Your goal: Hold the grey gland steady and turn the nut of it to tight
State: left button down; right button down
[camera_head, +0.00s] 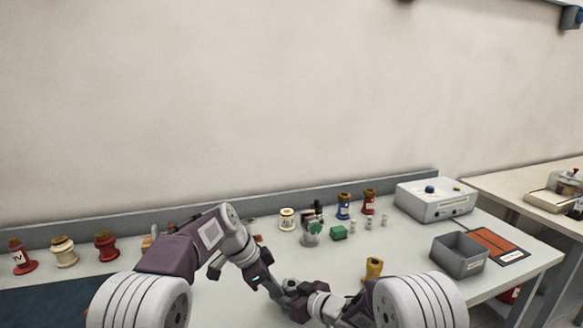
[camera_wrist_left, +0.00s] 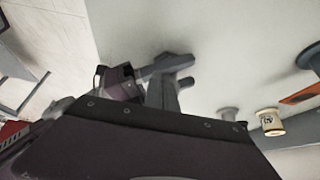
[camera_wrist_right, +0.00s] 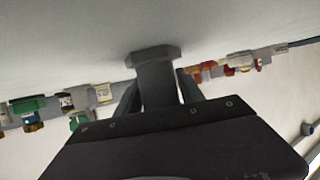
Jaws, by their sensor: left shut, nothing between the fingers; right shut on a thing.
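My right gripper (camera_head: 297,298) is shut on the grey gland. In the right wrist view the gland (camera_wrist_right: 154,58) shows as a dark grey piece with a wide, faceted end, its narrower body between the fingers. My left gripper (camera_head: 273,290) comes down from the left and is shut with nothing between its fingers. Its tips are close to the gland and right gripper in the head view. In the left wrist view, grey parts (camera_wrist_left: 168,66) overlap just beyond the left fingers. I cannot tell the nut apart from the gland, or whether the left fingers touch it.
A grey open bin (camera_head: 459,254) stands at the right beside an orange-red panel (camera_head: 497,243). A grey box (camera_head: 435,201) sits at the back right. A yellow part (camera_head: 373,268) stands near my right arm.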

pick_arm(q)
jog(key=shift+w+d, duration=0.2)
jog(key=shift+d, duration=0.05)
dwell(0.3)
jog(key=shift+w+a, duration=0.1)
jog(key=shift+w+a, duration=0.25)
jog(key=shift+w, duration=1.1)
notch_tip(320, 180, up, 6)
jog(key=a, duration=0.1)
dwell(0.9)
